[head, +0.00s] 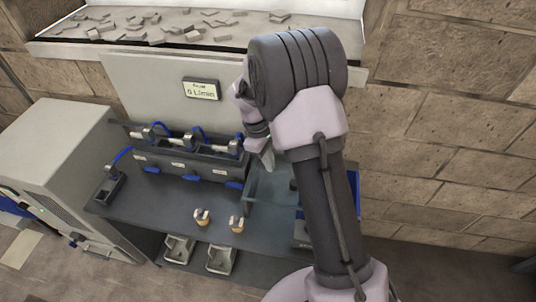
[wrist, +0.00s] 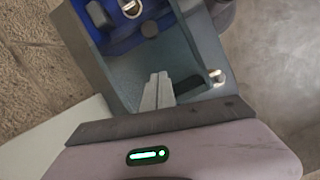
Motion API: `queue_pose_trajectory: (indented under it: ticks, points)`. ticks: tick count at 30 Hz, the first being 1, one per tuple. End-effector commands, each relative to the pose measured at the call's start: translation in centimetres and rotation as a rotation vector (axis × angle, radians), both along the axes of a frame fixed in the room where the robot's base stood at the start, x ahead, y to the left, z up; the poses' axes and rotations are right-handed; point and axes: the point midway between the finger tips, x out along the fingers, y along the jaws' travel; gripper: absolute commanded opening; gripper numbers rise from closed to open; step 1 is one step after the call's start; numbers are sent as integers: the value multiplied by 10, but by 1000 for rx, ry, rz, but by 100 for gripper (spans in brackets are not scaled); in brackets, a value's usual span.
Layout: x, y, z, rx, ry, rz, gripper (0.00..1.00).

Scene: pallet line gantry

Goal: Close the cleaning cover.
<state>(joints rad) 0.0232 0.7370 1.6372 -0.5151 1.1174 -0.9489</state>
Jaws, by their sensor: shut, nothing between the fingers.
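My gripper (wrist: 157,90) is shut and empty, its two fingertips together. In the head view the gripper (head: 268,157) is over the right part of the dark bench, partly hidden by my arm. Below it is a bluish, see-through-looking panel or box (head: 262,190), which may be the cleaning cover; my arm hides its right side. In the wrist view the fingertips are over a grey-blue box (wrist: 200,50) with a dark blue inside and a small pale knob (wrist: 217,76). I cannot tell whether the fingers touch it, or how far the cover is open.
A dark block with valves and blue hoses (head: 190,160) stands at the back of the bench (head: 150,212). Two small brass fittings (head: 202,217) sit in front. A grey cabinet (head: 55,150) is at left, a stone wall (head: 450,140) at right. Metal pedals (head: 220,260) are below.

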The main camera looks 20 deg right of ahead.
Motion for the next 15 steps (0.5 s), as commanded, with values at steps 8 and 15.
queue_pose_trajectory:
  ticks: [8,15]
  points:
    - [-20,-19,-37,0,0,-4,0]
    - [-35,-33,-35,0,-1,-3,0]
